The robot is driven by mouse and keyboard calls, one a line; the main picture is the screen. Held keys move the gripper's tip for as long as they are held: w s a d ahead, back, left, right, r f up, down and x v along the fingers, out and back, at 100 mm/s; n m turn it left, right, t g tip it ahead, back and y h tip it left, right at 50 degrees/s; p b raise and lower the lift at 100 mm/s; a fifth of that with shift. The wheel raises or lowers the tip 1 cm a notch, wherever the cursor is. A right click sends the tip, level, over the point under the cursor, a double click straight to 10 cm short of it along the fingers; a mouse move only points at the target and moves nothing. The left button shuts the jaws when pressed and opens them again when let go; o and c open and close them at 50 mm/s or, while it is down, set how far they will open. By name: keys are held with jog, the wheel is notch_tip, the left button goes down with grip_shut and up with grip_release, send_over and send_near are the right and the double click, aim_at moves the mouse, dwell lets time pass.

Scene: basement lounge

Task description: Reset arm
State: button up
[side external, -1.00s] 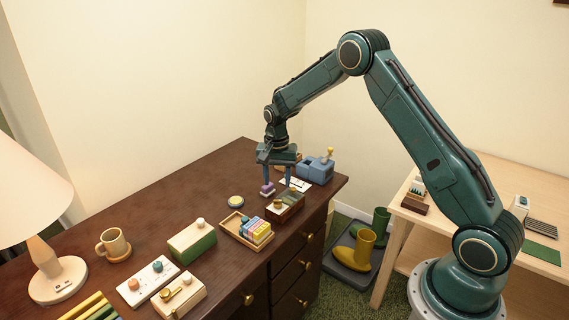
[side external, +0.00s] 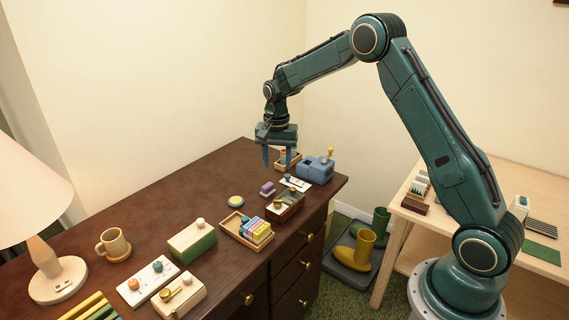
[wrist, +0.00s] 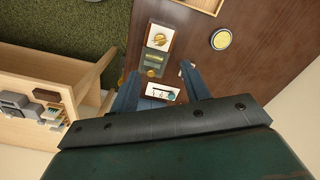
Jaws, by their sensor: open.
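My gripper (side external: 278,162) is open and empty, pointing down above the far right part of the dark wooden desk (side external: 140,205). In the wrist view its two fingers (wrist: 160,86) are spread, with the desk below them. A small purple block (side external: 267,188) sits on the desk below the gripper, apart from the fingers. A small wooden box with a brass knob (side external: 279,205) stands close to it, with a white card (side external: 296,183) behind.
A blue box with a yellow-topped lever (side external: 317,168) stands near the desk's right end. A tray of coloured blocks (side external: 234,228), a green box (side external: 192,240), a mug (side external: 114,244) and a lamp (side external: 45,255) are farther left. A pale table (side external: 400,220) stands right. Air around the gripper is clear.

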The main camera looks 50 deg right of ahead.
jog(key=s+a+r+n+t, duration=0.1)
jog(key=s+a+r+n, duration=0.25)
jog(key=s+r, duration=0.45)
jog(key=s+a+r+n+t, duration=0.2)
jog(key=s+a+r+n, duration=0.15)
jog(key=s+r, duration=0.5)
jog(key=s+a+r+n+t, duration=0.1)
jog(key=s+a+n, duration=0.1)
jog(key=s, duration=0.6)
jog(key=s+a+r+n+t, duration=0.1)
jog(key=s+a+n, duration=0.2)
jog(key=s, duration=0.6)
jog(key=shift+s+t, duration=0.3)
